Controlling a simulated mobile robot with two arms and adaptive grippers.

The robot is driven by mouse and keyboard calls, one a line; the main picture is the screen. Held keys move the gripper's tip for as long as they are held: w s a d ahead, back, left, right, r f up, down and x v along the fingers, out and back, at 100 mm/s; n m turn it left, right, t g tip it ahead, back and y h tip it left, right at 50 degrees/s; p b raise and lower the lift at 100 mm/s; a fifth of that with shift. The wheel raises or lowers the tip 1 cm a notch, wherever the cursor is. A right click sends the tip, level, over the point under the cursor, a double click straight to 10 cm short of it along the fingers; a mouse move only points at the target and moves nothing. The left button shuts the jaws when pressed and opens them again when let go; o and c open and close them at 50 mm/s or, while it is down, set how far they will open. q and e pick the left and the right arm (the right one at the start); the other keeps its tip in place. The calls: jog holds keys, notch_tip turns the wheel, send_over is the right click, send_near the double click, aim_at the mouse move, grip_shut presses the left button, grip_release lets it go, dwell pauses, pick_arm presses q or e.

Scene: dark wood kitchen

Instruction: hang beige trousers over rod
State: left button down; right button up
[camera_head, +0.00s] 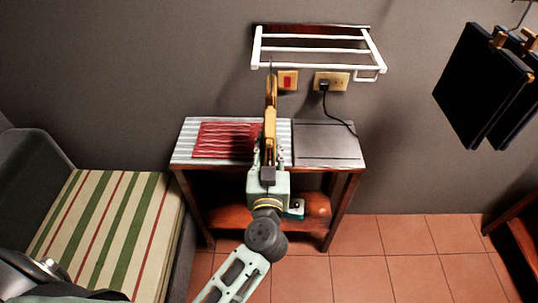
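A white rack of parallel rods (315,51) is fixed to the wall at the top centre. My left gripper (269,140) points up the picture in front of the low shelf unit, below the rack. It looks shut on a narrow golden-tan strip (271,100), with a thin dark tip that reaches up towards the front rod. I cannot tell whether this strip is a hanger seen edge-on or the folded beige trousers. No other beige trousers can be made out. My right gripper is not in view.
A low shelf unit (182,154) carries a red cloth (225,140) and a grey panel (325,141). Dark folded garments (475,85) hang at the right. A striped sofa (105,215) stands at the left. Sockets (331,81) with a plugged cord sit under the rack. Tiled floor (395,260) is clear.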

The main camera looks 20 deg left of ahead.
pick_arm(q)
jog(key=w+a+f+b, duration=0.1)
jog(key=w+f+b, duration=0.2)
jog(key=w+b, duration=0.1)
jog(key=shift+w+a+f, duration=0.4)
jog(key=shift+w, duration=0.5)
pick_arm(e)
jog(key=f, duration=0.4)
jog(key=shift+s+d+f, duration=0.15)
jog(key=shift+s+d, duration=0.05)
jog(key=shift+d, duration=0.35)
pick_arm(q)
jog(key=c, duration=1.4)
grip_release()
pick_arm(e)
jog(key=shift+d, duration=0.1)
pick_arm(q)
jog(key=shift+f, duration=0.15)
